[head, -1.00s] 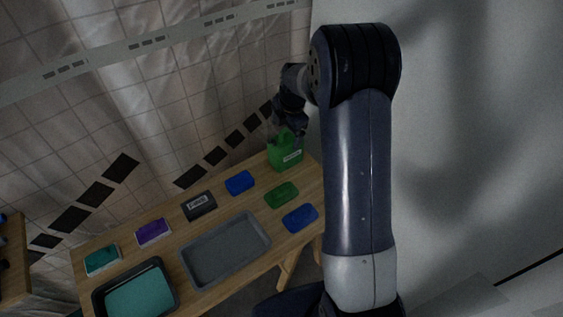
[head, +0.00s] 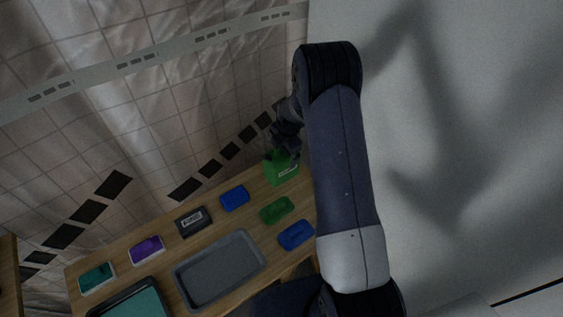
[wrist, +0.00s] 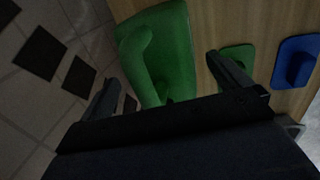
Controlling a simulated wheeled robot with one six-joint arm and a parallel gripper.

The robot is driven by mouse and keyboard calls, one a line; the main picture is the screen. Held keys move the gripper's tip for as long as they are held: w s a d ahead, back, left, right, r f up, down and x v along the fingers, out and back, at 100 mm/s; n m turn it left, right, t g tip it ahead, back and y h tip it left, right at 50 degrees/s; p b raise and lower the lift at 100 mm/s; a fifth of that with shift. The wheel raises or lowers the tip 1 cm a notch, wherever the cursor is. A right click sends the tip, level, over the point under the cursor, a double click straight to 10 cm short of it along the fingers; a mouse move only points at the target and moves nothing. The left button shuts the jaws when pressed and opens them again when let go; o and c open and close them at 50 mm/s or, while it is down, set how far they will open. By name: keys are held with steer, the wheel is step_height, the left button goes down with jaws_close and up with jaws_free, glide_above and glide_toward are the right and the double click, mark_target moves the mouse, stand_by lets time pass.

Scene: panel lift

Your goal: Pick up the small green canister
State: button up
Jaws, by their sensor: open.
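The green canister (head: 281,173) stands at the far right end of the wooden table in the head view, with a pale label on its side. In the wrist view the canister (wrist: 177,40) shows from above, its handle (wrist: 141,62) reaching down between the fingers. My gripper (wrist: 168,80) is open, with one finger on each side of the handle. Whether a finger touches the canister I cannot tell. In the head view my gripper (head: 283,150) is at the canister's top and partly hides it.
On the wooden table (head: 230,220) lie a green block (head: 277,209), blue blocks (head: 296,235) (head: 234,198), a dark labelled box (head: 193,221), a purple sponge (head: 147,250) and a teal one (head: 97,277). A grey tray (head: 219,270) and a teal-filled tray (head: 131,302) are in front.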

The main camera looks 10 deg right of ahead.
steer(key=shift+f, duration=0.1)
steer(key=c, duration=1)
steer(key=shift+c, duration=0.5)
